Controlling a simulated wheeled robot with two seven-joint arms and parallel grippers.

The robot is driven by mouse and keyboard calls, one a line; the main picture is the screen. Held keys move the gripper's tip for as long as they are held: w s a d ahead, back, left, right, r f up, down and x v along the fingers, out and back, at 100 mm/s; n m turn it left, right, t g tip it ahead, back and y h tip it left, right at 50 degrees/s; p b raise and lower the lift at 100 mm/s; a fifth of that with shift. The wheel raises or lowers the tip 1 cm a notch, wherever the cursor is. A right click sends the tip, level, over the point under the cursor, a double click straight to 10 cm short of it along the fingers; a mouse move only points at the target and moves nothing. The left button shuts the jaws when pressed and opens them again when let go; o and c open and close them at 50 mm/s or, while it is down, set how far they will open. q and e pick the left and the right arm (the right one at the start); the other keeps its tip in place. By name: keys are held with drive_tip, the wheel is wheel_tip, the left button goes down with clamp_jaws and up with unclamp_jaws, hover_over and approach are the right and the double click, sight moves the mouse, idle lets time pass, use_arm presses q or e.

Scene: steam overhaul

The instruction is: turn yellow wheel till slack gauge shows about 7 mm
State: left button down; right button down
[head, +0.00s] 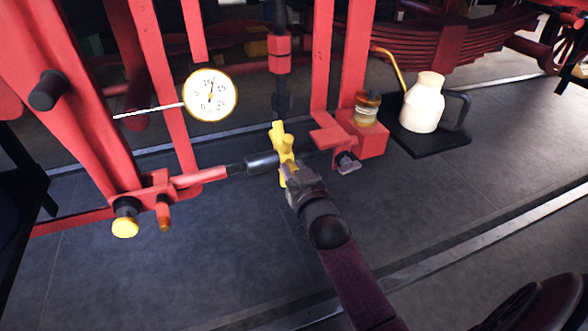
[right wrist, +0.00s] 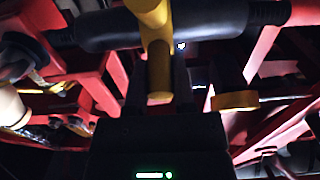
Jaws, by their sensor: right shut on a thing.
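The yellow wheel (head: 279,142) sits on a dark cylindrical turnbuckle body (head: 262,163) in a red rod. My right gripper (head: 289,177) is at the wheel's lower end, shut on one of its spokes. In the right wrist view a yellow spoke (right wrist: 157,55) runs down between the fingers of my right gripper (right wrist: 160,85). The slack gauge (head: 210,95) is a round white dial with a yellow rim, up and left of the wheel. Its dark needle points nearly straight up, near the 10 mark; the exact value is too small to read. My left gripper is not in view.
Red upright bars (head: 160,85) stand behind and left of the wheel. A thin white rod (head: 148,110) reaches left from the gauge. A cream jug (head: 422,103) stands on a dark tray (head: 440,140) at right. The floor in front is mostly clear.

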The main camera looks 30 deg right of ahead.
idle(0.3)
drive_tip(key=shift+f, duration=0.2)
drive_tip(key=shift+s+f+b, duration=0.1)
drive_tip(key=shift+f+b, duration=0.8)
drive_tip(key=shift+f, duration=0.45)
drive_tip(key=shift+r, duration=0.1)
